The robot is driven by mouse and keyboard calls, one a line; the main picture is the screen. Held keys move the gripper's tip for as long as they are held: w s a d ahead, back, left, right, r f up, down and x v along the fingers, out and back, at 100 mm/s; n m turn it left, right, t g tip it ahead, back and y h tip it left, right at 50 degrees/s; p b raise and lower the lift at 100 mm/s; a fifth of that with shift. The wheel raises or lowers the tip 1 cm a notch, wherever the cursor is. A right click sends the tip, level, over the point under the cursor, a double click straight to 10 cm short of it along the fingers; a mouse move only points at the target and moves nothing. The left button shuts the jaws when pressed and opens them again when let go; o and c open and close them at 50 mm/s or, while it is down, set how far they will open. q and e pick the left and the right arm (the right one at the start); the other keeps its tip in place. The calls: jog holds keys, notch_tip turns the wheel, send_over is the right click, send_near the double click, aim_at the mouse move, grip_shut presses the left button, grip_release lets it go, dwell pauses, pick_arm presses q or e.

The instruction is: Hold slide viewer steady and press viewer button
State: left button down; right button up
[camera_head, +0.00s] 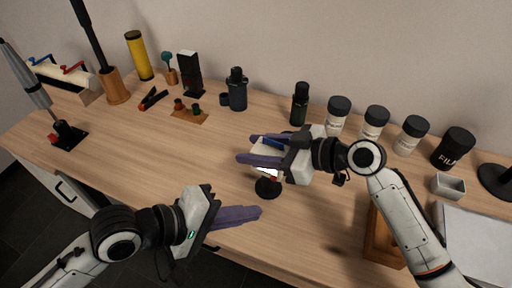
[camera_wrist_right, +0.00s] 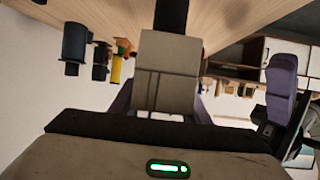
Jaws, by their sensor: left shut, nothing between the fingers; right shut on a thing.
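In the right wrist view the viewer (camera_wrist_right: 167,75) is a grey-beige box between the fingers. I cannot make out the button. My left gripper (camera_head: 258,212) is shut and empty, in front of and below the viewer, apart from it. It also shows in the right wrist view (camera_wrist_right: 282,75).
Dark bottles (camera_head: 300,105) and black-lidded jars (camera_head: 374,123) line the back. A grey tray (camera_head: 449,186), a wooden block (camera_head: 384,240) and white sheets (camera_head: 475,245) lie at the right. A clamp (camera_head: 153,98) and small wooden stand (camera_head: 190,112) are at left. The table's left middle is clear.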

jog(key=o, duration=1.3)
jog(key=shift+c, duration=0.2)
jog(key=v, duration=1.2)
jog(key=shift+s, duration=0.1)
